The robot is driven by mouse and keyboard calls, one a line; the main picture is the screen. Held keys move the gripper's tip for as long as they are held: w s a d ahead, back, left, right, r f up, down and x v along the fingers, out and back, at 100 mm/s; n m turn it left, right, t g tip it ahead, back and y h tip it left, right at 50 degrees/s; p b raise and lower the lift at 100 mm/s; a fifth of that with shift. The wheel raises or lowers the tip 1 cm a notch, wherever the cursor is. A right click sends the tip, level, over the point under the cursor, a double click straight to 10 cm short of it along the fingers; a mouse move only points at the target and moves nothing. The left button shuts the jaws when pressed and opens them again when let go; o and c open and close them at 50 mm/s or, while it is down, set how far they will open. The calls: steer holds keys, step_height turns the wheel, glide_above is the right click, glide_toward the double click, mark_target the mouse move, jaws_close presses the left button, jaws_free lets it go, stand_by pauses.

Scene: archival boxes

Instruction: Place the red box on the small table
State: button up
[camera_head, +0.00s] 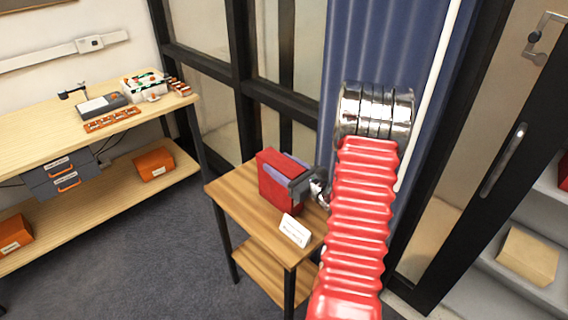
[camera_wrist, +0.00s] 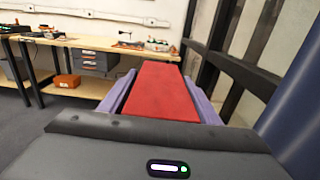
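The red box (camera_head: 276,181) stands upright at the small wooden table (camera_head: 234,194), over the tabletop's middle. I cannot tell whether its base touches the wood or hangs just above it. My gripper (camera_head: 288,168) reaches in from the right, its purple fingers along the sides of the box. In the wrist view the red box (camera_wrist: 162,92) fills the space between both purple fingers, which are closed against it. The far end of the box and its underside are hidden in that view.
A white label card (camera_head: 294,230) stands near the table's front edge. A long workbench (camera_head: 50,138) with small items is at the left, with orange boxes (camera_head: 154,163) on its lower shelf. Dark-framed glass panels (camera_head: 207,100) stand close behind the table. Shelves (camera_head: 510,285) are at the right.

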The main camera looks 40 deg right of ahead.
steer(key=o, duration=0.3)
steer(key=shift+r, duration=0.1)
steer(key=s, duration=1.2)
steer(key=shift+d, duration=0.2)
stand_by(0.5)
steer(key=shift+s, duration=0.1)
